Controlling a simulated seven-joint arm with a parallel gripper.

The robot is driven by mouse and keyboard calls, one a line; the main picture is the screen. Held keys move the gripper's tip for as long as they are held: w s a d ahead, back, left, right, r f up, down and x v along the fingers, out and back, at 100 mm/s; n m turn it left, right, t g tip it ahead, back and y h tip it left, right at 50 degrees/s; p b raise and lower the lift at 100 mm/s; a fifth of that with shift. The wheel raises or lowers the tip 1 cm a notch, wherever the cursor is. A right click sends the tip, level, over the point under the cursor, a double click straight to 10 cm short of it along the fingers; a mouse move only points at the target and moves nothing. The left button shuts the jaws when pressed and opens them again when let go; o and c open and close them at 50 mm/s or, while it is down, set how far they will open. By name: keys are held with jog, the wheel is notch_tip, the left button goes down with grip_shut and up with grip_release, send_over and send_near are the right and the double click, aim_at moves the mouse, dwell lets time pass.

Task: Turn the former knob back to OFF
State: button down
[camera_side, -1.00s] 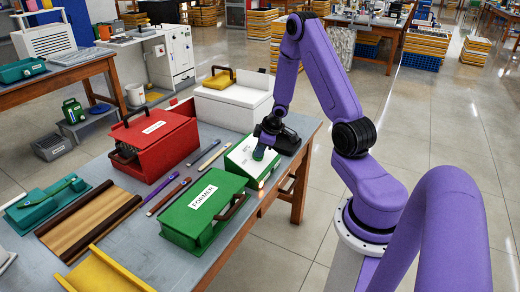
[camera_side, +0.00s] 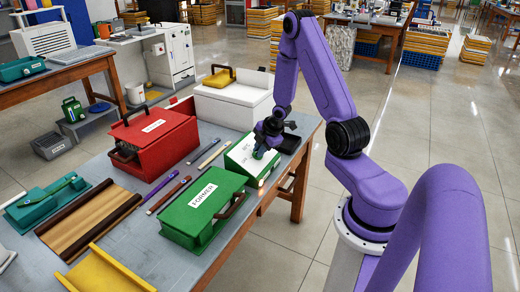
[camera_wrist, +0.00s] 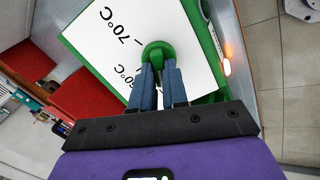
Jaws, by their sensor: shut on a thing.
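The control box has a white top panel and green sides (camera_side: 238,157) and stands near the table's right edge. In the wrist view its panel (camera_wrist: 97,27) shows two black markings, one reading 70°C and the other partly hidden. The green knob (camera_wrist: 157,50) sits on the panel. My gripper (camera_wrist: 160,68) is shut on the knob, one dark finger on each side. No OFF mark shows. A green case labelled FORMER (camera_side: 204,207) stands in front of the control box.
A red box (camera_side: 152,140) stands to the left. Thin tools (camera_side: 168,193) lie between it and the FORMER case. A white box (camera_side: 228,105) is behind. The grey table's edge is close on the right.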

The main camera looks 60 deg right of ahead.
dwell(0.6)
jog(key=c, duration=1.1)
grip_release()
jog(key=shift+c, duration=0.2)
jog(key=v, duration=0.7)
jog(key=shift+r, duration=0.25)
jog(key=shift+s+a, duration=0.1)
